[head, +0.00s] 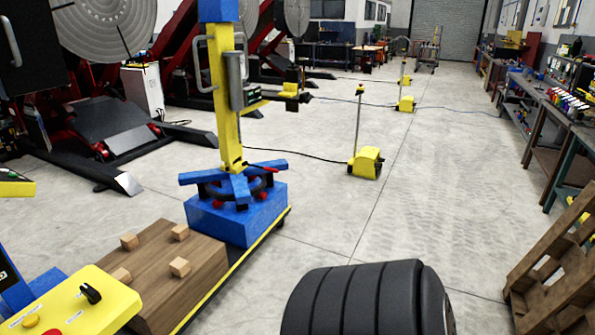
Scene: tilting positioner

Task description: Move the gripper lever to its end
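A yellow control panel (60,312) stands at the bottom left, cut off by the frame edge. A small black lever (91,293) sticks up from its top, tilted. Its label is too small to read, so I cannot tell whether it is the gripper lever. A red button (52,332) and a yellow button (30,321) sit to its left. Behind stands a yellow column (222,100) on a blue base (240,213), with a grey unit and a short side arm with a dark end. Neither of my grippers is in view.
A wooden block (160,262) with several small cubes lies behind the panel. A large black ribbed cylinder (350,300) fills the bottom middle. A wooden pallet (560,265) leans at the right. A yellow-footed post (366,163) stands beyond. Open concrete floor lies between.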

